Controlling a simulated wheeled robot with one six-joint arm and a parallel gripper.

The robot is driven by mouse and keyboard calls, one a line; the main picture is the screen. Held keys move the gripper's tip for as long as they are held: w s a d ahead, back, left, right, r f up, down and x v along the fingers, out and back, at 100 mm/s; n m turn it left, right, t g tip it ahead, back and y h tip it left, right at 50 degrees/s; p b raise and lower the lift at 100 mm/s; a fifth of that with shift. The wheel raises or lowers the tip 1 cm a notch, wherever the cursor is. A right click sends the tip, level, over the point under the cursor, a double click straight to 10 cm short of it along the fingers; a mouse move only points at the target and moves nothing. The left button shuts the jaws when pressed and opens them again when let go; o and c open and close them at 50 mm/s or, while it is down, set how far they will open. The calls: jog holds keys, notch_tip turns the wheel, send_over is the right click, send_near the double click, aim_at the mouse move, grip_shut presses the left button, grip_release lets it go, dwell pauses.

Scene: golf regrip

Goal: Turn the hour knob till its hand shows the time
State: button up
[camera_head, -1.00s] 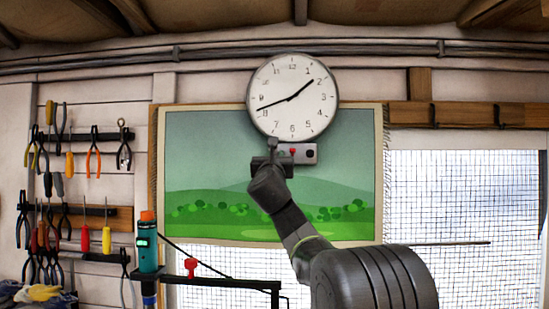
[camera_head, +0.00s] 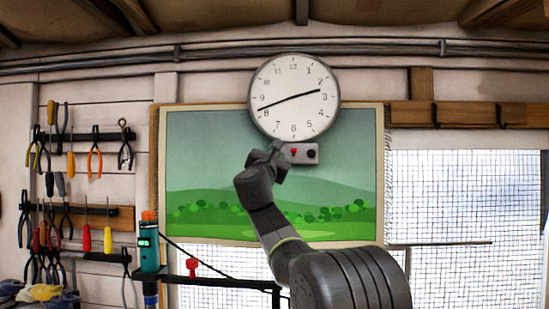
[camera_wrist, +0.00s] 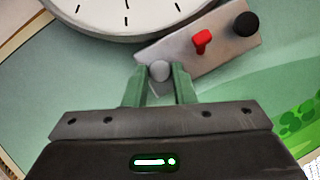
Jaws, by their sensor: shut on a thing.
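The round white wall clock (camera_head: 305,118) hangs above the painted panel. Its short hand points between 2 and 3, and its long hand points close to 8. Below it is a light grey control box (camera_head: 300,160) with a red lever (camera_wrist: 202,40) and a black knob (camera_wrist: 247,24) on its right part. My gripper (camera_wrist: 159,80) is shut on the round pale grey knob (camera_wrist: 160,71) at the box's left end, with one green finger on each side. In the head view my gripper (camera_head: 277,149) hides that knob.
A painted green landscape panel (camera_head: 215,145) lies behind my arm. A teal device (camera_head: 148,250) stands on a dark frame with a red knob (camera_head: 192,264) at lower left. Hand tools hang on the left wall. A mesh window (camera_head: 470,200) is at right.

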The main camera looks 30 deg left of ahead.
jog(key=o, duration=1)
jog(key=b+v, duration=0.5)
jog(key=v, duration=0.8)
jog(key=shift+s+d+f+b, duration=0.15)
jog(key=shift+s+b, duration=0.2)
jog(key=shift+b, duration=0.05)
jog(key=p+x, duration=0.6)
jog(key=x, duration=0.8)
jog(key=shift+n+y, duration=0.4)
jog(key=shift+n, duration=0.3)
